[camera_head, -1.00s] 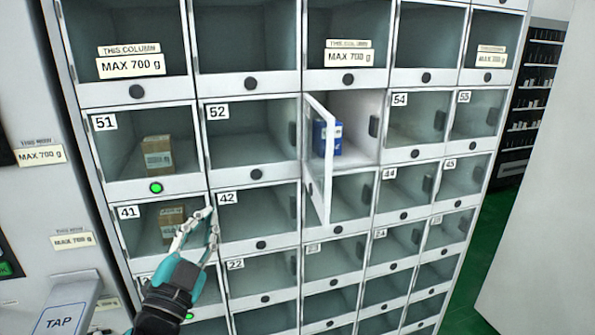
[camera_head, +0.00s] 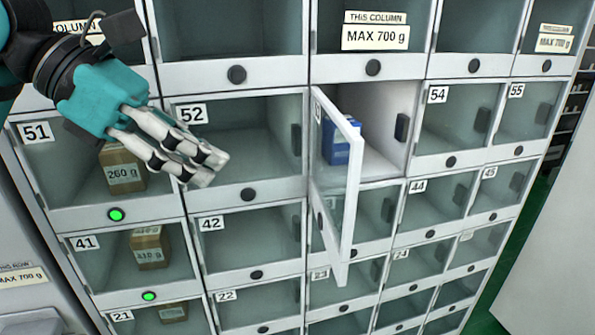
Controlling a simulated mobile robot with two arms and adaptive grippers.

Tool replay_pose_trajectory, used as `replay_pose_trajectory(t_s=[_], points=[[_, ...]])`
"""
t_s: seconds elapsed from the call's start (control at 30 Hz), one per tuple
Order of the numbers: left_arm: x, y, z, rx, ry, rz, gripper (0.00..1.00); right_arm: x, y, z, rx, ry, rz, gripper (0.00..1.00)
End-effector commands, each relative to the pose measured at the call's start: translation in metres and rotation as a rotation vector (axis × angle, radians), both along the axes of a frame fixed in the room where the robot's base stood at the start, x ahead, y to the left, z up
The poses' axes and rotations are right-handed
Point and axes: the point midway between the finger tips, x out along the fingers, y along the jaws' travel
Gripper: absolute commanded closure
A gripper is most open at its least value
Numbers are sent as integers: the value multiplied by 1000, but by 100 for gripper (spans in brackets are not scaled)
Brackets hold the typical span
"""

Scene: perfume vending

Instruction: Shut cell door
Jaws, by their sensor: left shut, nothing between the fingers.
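The open cell door (camera_head: 341,215) is a clear panel with a white frame, hinged at its left side and swung out towards me. Its cell, between 52 and 54, has a bare white floor (camera_head: 378,163) and holds a blue box (camera_head: 338,146), partly seen through the door. My left gripper (camera_head: 212,170) is shut and empty. It is in front of cell 52, left of the open door and apart from it. My right gripper is not in view.
Closed cells surround the open one. Cell 51 holds a brown box (camera_head: 122,168) and cell 41 another (camera_head: 149,247); both have green lights. A white panel (camera_head: 550,250) stands at the far right. The space right of the open door is clear.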

Motion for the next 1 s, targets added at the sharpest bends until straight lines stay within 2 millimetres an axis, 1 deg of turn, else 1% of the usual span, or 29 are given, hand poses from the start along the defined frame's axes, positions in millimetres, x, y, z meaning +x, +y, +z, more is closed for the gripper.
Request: replay_pose_trajectory(t_s=[0.03, 0.07, 0.1, 0.17, 0.27, 0.3, 0.4, 0.47, 0.53, 0.6, 0.7, 0.8, 0.9, 1.0], points=[[0, 2, 0, 13, -7, 5, 100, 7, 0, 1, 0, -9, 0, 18], [0, 2, -1, 18, -9, 7, 100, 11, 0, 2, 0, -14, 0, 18], [1, 0, -3, 21, -8, 6, 100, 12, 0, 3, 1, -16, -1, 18], [1, -5, -7, 21, -7, 5, 100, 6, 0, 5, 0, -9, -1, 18], [3, -18, -18, 20, -6, 2, 100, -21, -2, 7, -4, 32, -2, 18], [4, -24, -23, 19, -4, 2, 100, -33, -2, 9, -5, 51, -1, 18], [6, -40, -38, 19, -3, 1, 100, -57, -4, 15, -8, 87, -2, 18], [8, -50, -47, 18, -3, 1, 100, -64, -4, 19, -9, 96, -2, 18], [9, -61, -57, 17, -2, 1, 100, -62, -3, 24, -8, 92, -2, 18], [10, -71, -66, 16, -4, 1, 100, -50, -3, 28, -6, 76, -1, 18], [13, -87, -63, 15, -7, -1, 100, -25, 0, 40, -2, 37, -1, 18], [16, -99, -64, 14, -5, 2, 100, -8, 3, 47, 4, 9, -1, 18], [17, -105, -66, 15, -6, 3, 100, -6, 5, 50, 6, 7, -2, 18], [18, -108, -67, 14, -7, 4, 100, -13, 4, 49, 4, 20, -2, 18]])
